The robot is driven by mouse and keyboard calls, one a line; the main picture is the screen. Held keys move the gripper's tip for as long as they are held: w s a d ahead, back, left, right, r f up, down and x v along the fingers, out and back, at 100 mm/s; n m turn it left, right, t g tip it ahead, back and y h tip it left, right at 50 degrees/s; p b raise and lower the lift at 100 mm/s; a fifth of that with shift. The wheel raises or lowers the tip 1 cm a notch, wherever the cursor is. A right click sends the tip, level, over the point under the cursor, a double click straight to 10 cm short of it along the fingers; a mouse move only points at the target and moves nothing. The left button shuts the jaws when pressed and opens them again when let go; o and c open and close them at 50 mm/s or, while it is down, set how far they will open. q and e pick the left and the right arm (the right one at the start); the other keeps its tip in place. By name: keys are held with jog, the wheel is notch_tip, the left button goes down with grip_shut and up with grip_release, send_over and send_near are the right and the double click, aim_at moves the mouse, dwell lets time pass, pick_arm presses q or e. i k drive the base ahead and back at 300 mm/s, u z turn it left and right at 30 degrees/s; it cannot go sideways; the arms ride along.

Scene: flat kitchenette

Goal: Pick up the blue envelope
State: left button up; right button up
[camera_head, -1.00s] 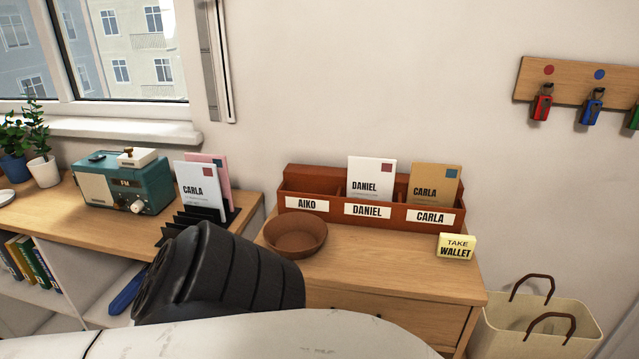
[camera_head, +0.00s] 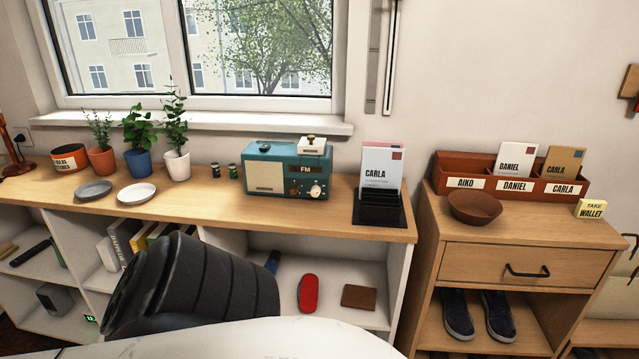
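No blue envelope shows in view. A white envelope (camera_head: 378,163) marked CARLA stands in the black letter rack (camera_head: 379,210) on the long shelf, with a pink edge behind it. A white envelope (camera_head: 514,160) marked DANIEL and a tan envelope (camera_head: 562,163) marked CARLA stand in the red-brown sorter (camera_head: 442,174), in the compartments labelled DANIEL and CARLA. The AIKO compartment shows no envelope. Neither gripper is in view; only a dark and white part of my own body fills the lower middle and hides some of the shelf.
A teal radio (camera_head: 287,176), plates (camera_head: 136,193) and potted plants (camera_head: 138,162) stand on the shelf (camera_head: 218,207). A brown bowl (camera_head: 475,207) and a yellow note (camera_head: 590,209) sit on the cabinet.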

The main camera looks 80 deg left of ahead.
aim_at(381, 168)
jog(key=k, duration=0.35)
jog(key=u, duration=2.2)
jog(key=i, duration=0.35)
